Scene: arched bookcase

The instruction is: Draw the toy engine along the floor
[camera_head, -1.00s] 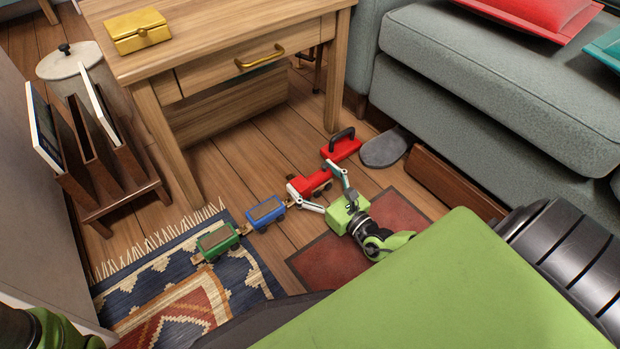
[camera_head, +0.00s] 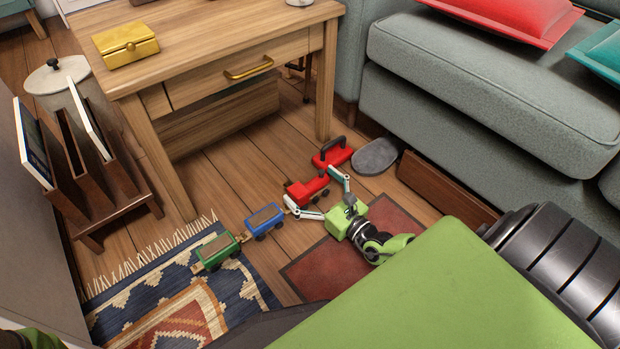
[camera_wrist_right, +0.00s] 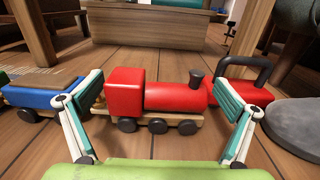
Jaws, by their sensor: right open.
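The toy engine (camera_head: 306,190) is red with a wooden base and dark wheels, upright on the plank floor. In the right wrist view the engine (camera_wrist_right: 165,97) lies side-on across the space between my fingers. A blue wagon (camera_head: 264,217) and a green wagon (camera_head: 217,251) stand in line behind it to the left. My right gripper (camera_head: 311,187) is open, its fingers spread toward the engine's two ends. I cannot tell whether they touch it. My left gripper is out of view.
A red block with a black handle (camera_head: 332,153) and a grey oval object (camera_head: 374,156) lie beyond the engine. A wooden desk (camera_head: 240,70) stands behind, a grey sofa (camera_head: 480,100) at right. The green wagon is at a fringed rug (camera_head: 190,300); a reddish mat (camera_head: 330,268) lies under my right arm.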

